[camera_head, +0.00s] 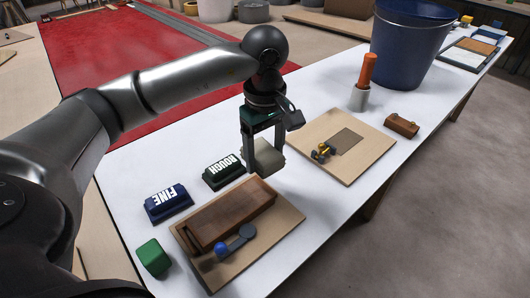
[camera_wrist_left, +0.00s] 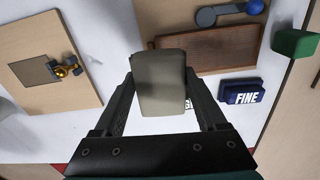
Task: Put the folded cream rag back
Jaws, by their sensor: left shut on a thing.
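The folded cream rag (camera_head: 268,158) is held between the fingers of my left gripper (camera_head: 263,165), above the white table. In the left wrist view the rag (camera_wrist_left: 160,84) fills the gap between both fingers of the gripper (camera_wrist_left: 162,100) and partly covers the "ROUGH" block below. In the head view the rag hangs between the wooden box board and the board with the small brass tool. My right gripper is in neither view.
A green "ROUGH" block (camera_head: 224,172) and a blue "FINE" block (camera_head: 168,203) sit left of a brown wooden block (camera_head: 230,213) on a board. A small green block (camera_head: 153,257) stands at front. A board (camera_head: 375,160) bears a brass tool (camera_head: 322,152). A blue bucket (camera_head: 405,45) stands behind.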

